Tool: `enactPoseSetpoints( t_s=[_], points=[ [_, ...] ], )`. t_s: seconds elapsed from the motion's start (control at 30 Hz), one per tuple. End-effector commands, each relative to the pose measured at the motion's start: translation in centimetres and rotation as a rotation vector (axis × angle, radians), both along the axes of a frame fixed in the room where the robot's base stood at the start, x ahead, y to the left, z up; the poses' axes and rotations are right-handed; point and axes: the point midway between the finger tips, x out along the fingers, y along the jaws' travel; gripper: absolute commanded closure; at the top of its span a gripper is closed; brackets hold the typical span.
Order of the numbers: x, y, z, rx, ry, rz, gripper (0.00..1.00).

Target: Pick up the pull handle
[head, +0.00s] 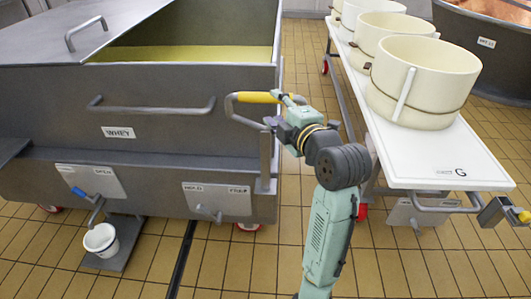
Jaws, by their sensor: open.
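A bent grey pull handle with a yellow grip (257,97) stands at the right front corner of the grey whey tank (60,130), in the head view. My gripper (279,100) is at the right end of this yellow grip. Its jaws are open, and it seems very close to the grip; I cannot tell whether they touch. My gripper and wrist hide part of the handle's right side. A plain grey bar handle (150,108) runs across the tank's front above the WHEY label.
A white-topped cart (440,165) marked G carries several cream round moulds (425,75) at the right. A white bucket (101,240) sits below the tank's blue-handled tap (85,198).

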Motion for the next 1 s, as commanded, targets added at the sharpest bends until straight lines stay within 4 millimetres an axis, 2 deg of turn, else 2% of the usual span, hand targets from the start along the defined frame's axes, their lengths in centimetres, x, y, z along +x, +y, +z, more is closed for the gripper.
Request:
enactPoseSetpoints(
  t_s=[0.03,0.13,0.4,0.57,0.83,1.0],
  points=[
    [-0.1,-0.9,-0.4,-0.020,0.011,-0.007,0.55],
    [0.4,-1.2,-0.9,-0.041,0.022,-0.007,0.55],
    [4.1,0.4,-1.6,-0.041,0.022,-0.007,0.55],
    [5.1,0.8,-1.7,-0.042,0.021,-0.007,0.55],
    [8.7,2.1,-2.2,-0.042,0.021,-0.007,0.55],
    [9.6,2.5,-2.5,-0.041,0.019,-0.008,0.55]
  ],
)
